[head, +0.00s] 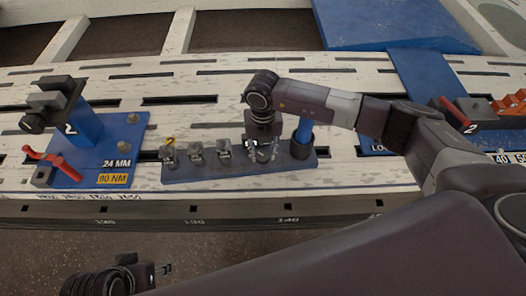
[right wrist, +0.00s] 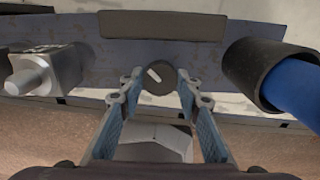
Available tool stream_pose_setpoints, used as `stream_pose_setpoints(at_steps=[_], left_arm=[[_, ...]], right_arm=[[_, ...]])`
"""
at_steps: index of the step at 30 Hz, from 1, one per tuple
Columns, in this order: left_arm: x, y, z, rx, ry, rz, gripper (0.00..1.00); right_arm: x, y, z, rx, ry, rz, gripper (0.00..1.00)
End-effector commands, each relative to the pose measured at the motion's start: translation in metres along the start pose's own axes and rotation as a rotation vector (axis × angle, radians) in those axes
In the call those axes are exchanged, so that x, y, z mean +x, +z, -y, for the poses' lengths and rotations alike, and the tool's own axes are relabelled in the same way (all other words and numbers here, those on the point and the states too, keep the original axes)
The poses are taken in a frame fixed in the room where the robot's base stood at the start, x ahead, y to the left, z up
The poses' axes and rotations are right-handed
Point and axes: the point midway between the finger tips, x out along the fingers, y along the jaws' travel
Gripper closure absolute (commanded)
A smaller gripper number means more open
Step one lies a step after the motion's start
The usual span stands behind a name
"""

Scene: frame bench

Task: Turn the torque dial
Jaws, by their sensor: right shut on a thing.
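The torque dial (right wrist: 158,77) is a small dark round knob with a white pointer line that slants to the upper left. It sits at the front of the dark rack (head: 235,172). My right gripper (right wrist: 148,80) has its fingertips on either side of the dial, shut on it. In the head view my right gripper (head: 263,152) points down at the right part of the rack and hides the dial. My left gripper (head: 166,269) is low at the left, away from the rack; its jaw opening is too small to judge.
Several metal sockets (head: 196,153) stand left of my right gripper. A blue post in a black cup (head: 302,144) stands close on its right. A blue fixture (head: 92,150) marked 24 MM and 90 NM, with a red lever (head: 50,160), is at the left.

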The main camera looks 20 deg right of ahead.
Motion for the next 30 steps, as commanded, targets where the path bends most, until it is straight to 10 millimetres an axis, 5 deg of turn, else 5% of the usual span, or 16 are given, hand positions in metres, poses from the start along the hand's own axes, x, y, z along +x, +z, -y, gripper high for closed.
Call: stream_pose_setpoints(at_steps=[5, 6, 10, 22, 30], left_arm=[[0.000, 0.000, 0.000, 0.000, 0.000, -0.001, 0.60], [0.000, 0.000, 0.000, 0.000, 0.000, -0.001, 0.60], [0.000, 0.000, 0.000, 0.000, 0.000, -0.001, 0.60], [0.000, -0.001, 0.000, 0.000, 0.001, -0.002, 0.60], [0.000, -0.001, 0.000, 0.000, 0.000, -0.002, 0.60]], right_arm=[[0.000, 0.001, 0.000, 0.002, 0.001, 0.002, 0.93], [0.000, 0.001, 0.000, 0.002, 0.001, 0.002, 0.67], [0.000, 0.001, 0.000, 0.001, 0.001, 0.001, 0.52], [-0.009, 0.001, 0.000, 0.000, 0.002, 0.003, 0.51], [-0.061, 0.002, 0.000, 0.000, 0.003, 0.005, 0.51]])
